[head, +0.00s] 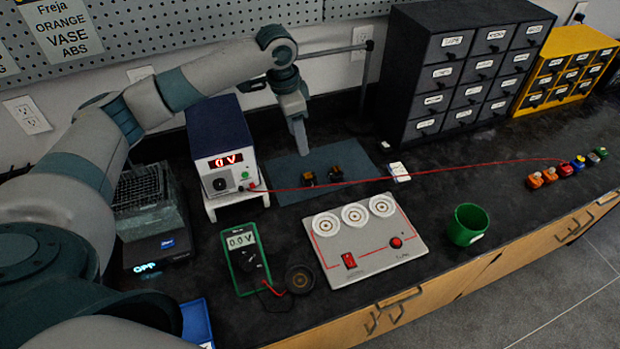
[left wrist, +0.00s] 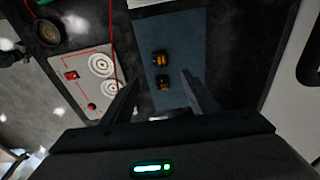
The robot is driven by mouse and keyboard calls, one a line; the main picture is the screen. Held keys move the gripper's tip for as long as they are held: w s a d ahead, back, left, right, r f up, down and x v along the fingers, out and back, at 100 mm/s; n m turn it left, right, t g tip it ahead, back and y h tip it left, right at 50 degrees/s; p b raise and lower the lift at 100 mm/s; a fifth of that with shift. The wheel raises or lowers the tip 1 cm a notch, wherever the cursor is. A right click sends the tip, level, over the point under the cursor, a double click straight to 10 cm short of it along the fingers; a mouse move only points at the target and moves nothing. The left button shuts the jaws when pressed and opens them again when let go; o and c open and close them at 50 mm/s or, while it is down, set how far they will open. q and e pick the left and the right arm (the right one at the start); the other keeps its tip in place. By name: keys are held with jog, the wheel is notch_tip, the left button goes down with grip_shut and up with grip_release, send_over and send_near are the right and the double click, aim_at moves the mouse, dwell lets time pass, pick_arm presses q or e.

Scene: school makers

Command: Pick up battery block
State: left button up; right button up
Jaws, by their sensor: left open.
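Two small black blocks with orange-yellow parts lie on a blue-grey mat (head: 287,187): a left one (head: 308,179) and a right one (head: 336,173). I cannot tell which of them, if either, is the battery block. In the left wrist view the blocks (left wrist: 159,58) (left wrist: 163,82) show on the mat (left wrist: 185,50), between and beyond my finger tips. My left gripper (head: 302,152) points down above the back of the mat. It is open and empty, apart from the blocks. My right gripper is not in view.
A power supply (head: 222,150) stands left of the mat. A red wire (head: 440,170) crosses the bench near the blocks. A white panel (head: 368,262), a multimeter (head: 246,257) and a green cup (head: 467,225) stand in front. A dark drawer cabinet (head: 420,75) stands behind right.

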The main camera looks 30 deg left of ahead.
pick_arm(q)
jog(key=p, duration=0.2)
send_over(310, 175)
jog(key=s+a, duration=0.1)
jog(key=s, duration=0.1)
notch_tip(310, 175, down, 9)
jog(key=shift+w+a+r, duration=0.1)
jog(key=shift+w+r, duration=0.05)
jog(key=shift+r, duration=0.05)
jog(key=shift+w+f, duration=0.1)
jog(key=shift+f, duration=0.65)
jog(key=shift+p, duration=0.35)
jog(key=shift+f, duration=0.2)
jog(key=f, duration=0.1)
jog(key=f+p, duration=0.1)
jog(key=w+d+f+p, duration=0.1)
jog(key=shift+f, duration=0.85)
